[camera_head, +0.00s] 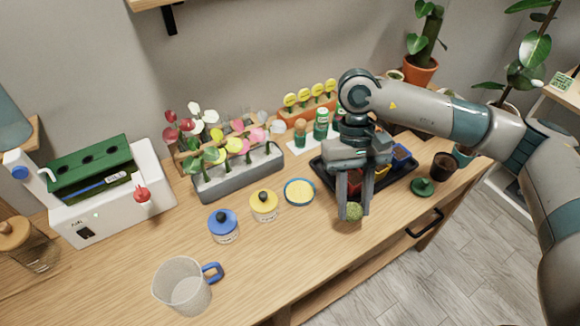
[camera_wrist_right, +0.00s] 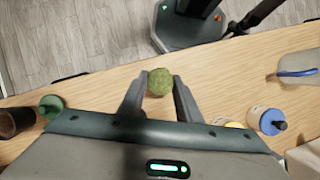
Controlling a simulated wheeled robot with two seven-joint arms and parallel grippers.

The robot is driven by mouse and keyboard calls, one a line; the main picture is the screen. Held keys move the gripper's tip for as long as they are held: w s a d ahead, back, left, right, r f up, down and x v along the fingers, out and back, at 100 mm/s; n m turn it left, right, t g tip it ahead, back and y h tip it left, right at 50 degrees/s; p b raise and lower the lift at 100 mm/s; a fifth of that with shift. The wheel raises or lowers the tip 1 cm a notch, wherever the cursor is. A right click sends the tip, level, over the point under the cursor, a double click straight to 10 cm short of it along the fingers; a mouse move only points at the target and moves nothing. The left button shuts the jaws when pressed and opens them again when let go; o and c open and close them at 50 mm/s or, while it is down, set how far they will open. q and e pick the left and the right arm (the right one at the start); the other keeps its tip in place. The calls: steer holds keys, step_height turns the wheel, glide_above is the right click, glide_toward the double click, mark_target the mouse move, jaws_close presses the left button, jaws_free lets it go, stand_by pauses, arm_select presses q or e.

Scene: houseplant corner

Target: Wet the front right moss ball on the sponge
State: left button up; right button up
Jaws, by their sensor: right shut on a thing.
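A round green moss ball (camera_head: 354,211) is between the fingertips of my right gripper (camera_head: 353,208), which points down in front of the black tray. In the right wrist view the moss ball (camera_wrist_right: 160,82) sits between both fingers, and the gripper (camera_wrist_right: 159,92) is shut on it. I cannot tell its exact height over the table. The sponge (camera_head: 299,191) is a yellow disc in a shallow round blue-rimmed dish, to the left of the gripper and apart from it. My left gripper is not in view.
The black tray (camera_head: 401,183) with coloured pots stands behind my right gripper, partly hidden. A yellow jar (camera_head: 264,206), blue jar (camera_head: 223,226) and clear jug (camera_head: 184,286) stand left. A green-knobbed lid (camera_head: 423,187) and dark pot (camera_head: 443,167) stand right.

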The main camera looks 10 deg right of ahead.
steer(key=shift+a, duration=0.1)
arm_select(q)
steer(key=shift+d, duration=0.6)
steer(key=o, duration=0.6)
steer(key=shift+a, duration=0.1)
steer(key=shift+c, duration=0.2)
arm_select(e)
steer(key=shift+w+a+f+m, duration=0.1)
steer(key=shift+w+a+m, duration=0.2)
steer(key=shift+m, duration=0.3)
arm_select(q)
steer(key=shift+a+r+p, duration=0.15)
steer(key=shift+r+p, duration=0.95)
steer(key=shift+p, duration=0.05)
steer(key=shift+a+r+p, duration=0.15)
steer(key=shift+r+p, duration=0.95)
arm_select(e)
steer(key=w+a+m+t+y, duration=0.2)
steer(key=w+m, duration=0.4)
steer(key=m, duration=0.4)
steer(key=w+a+m+t+y, duration=0.2)
steer(key=w+a+m+t, duration=0.2)
steer(key=m, duration=0.7)
steer(key=shift+w+a, duration=0.6)
steer(key=shift+w, duration=0.65)
